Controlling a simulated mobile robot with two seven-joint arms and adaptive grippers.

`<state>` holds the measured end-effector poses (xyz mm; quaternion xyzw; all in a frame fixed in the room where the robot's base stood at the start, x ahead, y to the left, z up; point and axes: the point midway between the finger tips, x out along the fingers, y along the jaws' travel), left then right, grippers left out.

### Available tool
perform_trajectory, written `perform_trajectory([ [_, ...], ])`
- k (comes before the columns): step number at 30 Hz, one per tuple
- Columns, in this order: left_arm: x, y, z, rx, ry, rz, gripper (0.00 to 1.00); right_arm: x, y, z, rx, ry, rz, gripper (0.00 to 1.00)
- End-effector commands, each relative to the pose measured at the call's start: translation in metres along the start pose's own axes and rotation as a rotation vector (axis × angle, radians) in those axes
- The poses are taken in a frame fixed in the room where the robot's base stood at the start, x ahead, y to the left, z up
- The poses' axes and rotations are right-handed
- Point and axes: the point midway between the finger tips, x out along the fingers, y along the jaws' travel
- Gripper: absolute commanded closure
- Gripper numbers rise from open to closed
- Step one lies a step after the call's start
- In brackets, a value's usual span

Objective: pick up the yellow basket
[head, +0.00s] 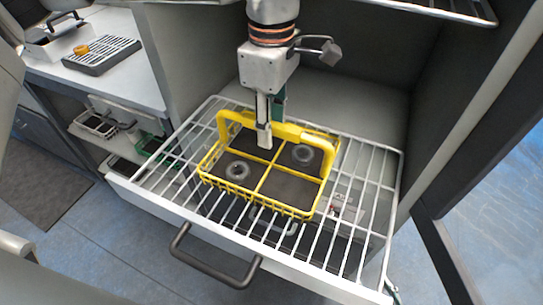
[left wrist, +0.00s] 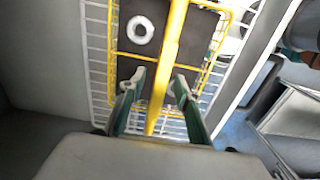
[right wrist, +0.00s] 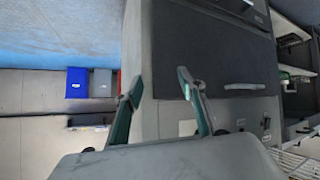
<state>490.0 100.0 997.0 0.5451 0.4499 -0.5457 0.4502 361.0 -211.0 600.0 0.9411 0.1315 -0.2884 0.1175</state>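The yellow basket (head: 262,190) stands upright on a white wire rack, its handle (head: 290,131) arching over the top. It has a dark bottom and yellow dividers. My left gripper (head: 265,138) comes down from above at the middle of the handle. In the left wrist view the open fingers (left wrist: 158,88) stand on either side of the yellow handle bar (left wrist: 172,50), with visible gaps. My right gripper (right wrist: 160,90) is open and empty in the right wrist view, away from the basket. It does not clearly show in the head view.
Cabinet walls flank the rack. A counter with a grated tray (head: 103,56) is left.

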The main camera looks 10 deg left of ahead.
Motion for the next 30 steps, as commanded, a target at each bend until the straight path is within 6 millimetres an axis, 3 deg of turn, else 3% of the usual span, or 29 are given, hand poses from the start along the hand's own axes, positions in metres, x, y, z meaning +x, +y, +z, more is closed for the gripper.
perform_trajectory([
  [15, 0.0037, -0.0002, 0.0, 0.0, 0.001, 0.0, 0.67, -0.0043, -0.0047, 0.0038, 0.003, -0.009, -0.007, 0.6],
  [19, 0.0037, -0.0002, 0.0001, 0.0, 0.001, 0.0, 0.99, -0.0034, -0.004, 0.0024, 0.002, -0.006, -0.006, 0.6],
  [30, 0.002, 0.0004, 0.0004, 0.0, -0.001, 0.002, 1.0, 0.0011, 0.0003, -0.0047, -0.001, 0.007, 0.0, 0.6],
])
